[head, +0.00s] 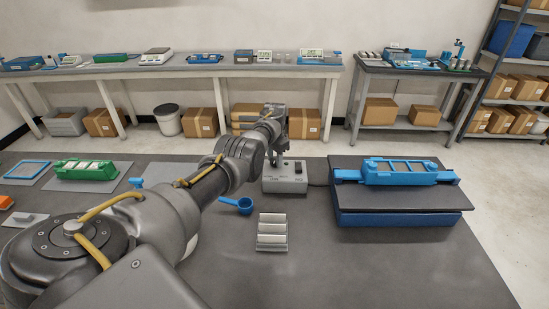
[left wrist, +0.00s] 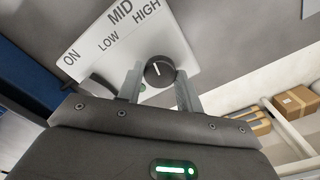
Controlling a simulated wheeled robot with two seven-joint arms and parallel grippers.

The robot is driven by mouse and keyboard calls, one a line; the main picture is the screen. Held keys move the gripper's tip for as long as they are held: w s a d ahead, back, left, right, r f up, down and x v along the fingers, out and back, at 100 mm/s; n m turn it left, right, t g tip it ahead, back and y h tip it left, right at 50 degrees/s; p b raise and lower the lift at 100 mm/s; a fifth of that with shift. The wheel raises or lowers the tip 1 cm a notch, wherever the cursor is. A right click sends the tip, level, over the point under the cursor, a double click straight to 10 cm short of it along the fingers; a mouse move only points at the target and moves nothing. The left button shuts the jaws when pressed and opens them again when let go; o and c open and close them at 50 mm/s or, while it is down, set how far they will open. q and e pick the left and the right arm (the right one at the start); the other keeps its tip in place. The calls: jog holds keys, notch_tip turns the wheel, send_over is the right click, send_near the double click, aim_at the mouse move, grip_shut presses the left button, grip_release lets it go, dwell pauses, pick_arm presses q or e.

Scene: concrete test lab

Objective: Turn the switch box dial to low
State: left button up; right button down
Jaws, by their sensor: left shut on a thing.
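The grey switch box (head: 285,183) stands on the dark mat, right of centre in the head view. In the left wrist view its pale face (left wrist: 150,45) carries the labels ON, LOW, MID and HIGH. The round black dial (left wrist: 160,71) has a white pointer mark. The mark points towards the label side, up and left in that view; I cannot tell exactly which label it meets. My left gripper (left wrist: 159,73) is shut on the dial, one finger on each side. In the head view my left arm hides the dial. My right gripper is not in view.
A blue scoop (head: 240,205) and a pale ribbed block (head: 272,232) lie in front of the box. A blue stand with a dark top (head: 400,200) is to the right. A green rack (head: 85,172) sits at left. The front right of the table is clear.

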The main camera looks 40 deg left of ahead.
pick_arm(q)
jog(key=n, duration=0.5)
jog(key=shift+n, duration=0.3)
jog(key=n+b, duration=0.1)
jog(key=n, duration=0.4)
jog(key=shift+n, duration=0.6)
jog(key=o, duration=1)
jog(key=shift+s, duration=0.1)
jog(key=shift+r, duration=0.1)
